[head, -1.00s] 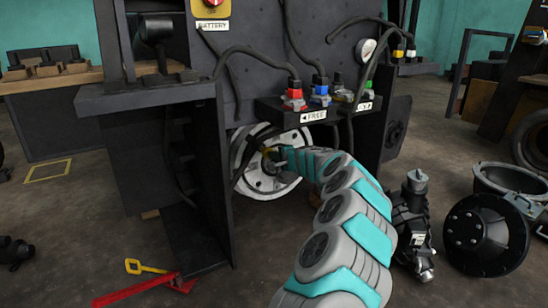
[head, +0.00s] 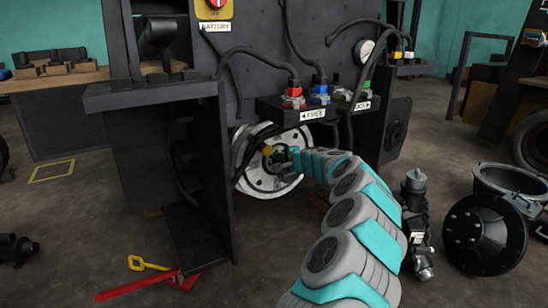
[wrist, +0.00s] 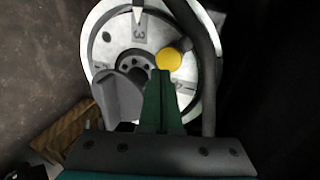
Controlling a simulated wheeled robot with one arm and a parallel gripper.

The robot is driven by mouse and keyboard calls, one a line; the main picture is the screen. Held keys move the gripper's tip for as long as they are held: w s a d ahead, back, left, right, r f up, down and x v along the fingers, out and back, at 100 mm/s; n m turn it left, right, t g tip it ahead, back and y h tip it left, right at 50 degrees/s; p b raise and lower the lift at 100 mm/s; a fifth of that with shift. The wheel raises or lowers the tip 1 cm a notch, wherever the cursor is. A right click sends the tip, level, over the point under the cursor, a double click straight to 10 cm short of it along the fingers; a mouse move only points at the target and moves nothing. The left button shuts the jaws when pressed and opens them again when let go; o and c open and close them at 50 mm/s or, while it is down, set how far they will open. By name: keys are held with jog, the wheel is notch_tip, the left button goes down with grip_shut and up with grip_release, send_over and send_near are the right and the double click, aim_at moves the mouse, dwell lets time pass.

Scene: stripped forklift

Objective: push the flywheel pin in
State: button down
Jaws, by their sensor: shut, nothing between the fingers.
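The flywheel (head: 262,180) is a pale disc with holes around its hub, set low in the dark forklift body. It fills the upper middle of the wrist view (wrist: 100,55), where a digit 3 and other marks show on its face. The flywheel pin has a round yellow head (wrist: 168,59), which also shows small in the head view (head: 267,150). My gripper (wrist: 162,75) is shut and empty, its green fingertips just below the yellow head. I cannot tell whether they touch it.
A dark hose (wrist: 207,60) runs close along the right of the flywheel. A grey curved part (wrist: 120,95) stands left of my fingers. A dark side panel (head: 195,240) bounds the opening on the left. A red and yellow tool (head: 150,278) lies on the floor.

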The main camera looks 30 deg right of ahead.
jog(key=v, duration=0.8)
jog(key=shift+s+p, duration=0.3)
jog(key=shift+s, duration=0.1)
jog(key=shift+r, duration=0.15)
jog(key=shift+s, duration=0.1)
